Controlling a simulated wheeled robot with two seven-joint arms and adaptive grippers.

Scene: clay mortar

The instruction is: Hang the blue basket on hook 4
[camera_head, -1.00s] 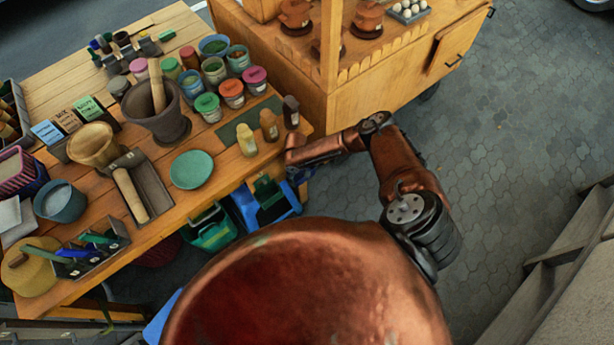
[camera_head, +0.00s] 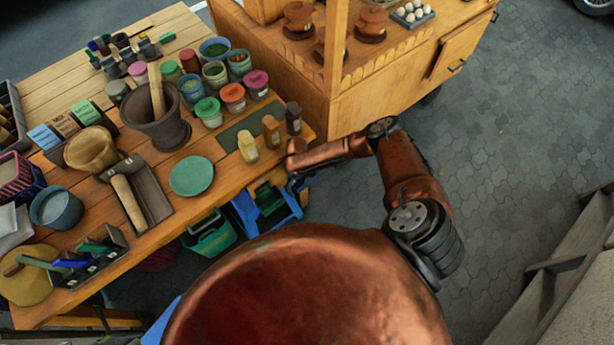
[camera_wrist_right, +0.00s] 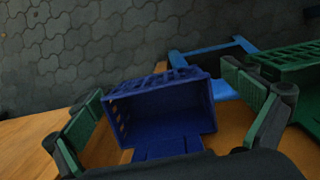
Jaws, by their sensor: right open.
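The blue basket (camera_wrist_right: 160,112) is in the middle of the right wrist view, its open side facing the camera. My right gripper (camera_wrist_right: 165,90) is open, with one green-padded finger on each side of the basket. A gap shows at the right finger; whether the left finger touches the basket I cannot tell. In the head view my right gripper (camera_head: 297,181) is small and partly hidden beside the table's near right edge, and I cannot make out the blue basket there. My left gripper is not in view. I cannot pick out hook 4.
A light blue frame (camera_wrist_right: 218,62) and a green basket (camera_wrist_right: 291,62) lie close to the right finger. A green bin (camera_head: 209,234) is below the edge of the wooden table (camera_head: 215,150), which is crowded with pots and jars. A wooden cart (camera_head: 360,95) stands behind my right arm.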

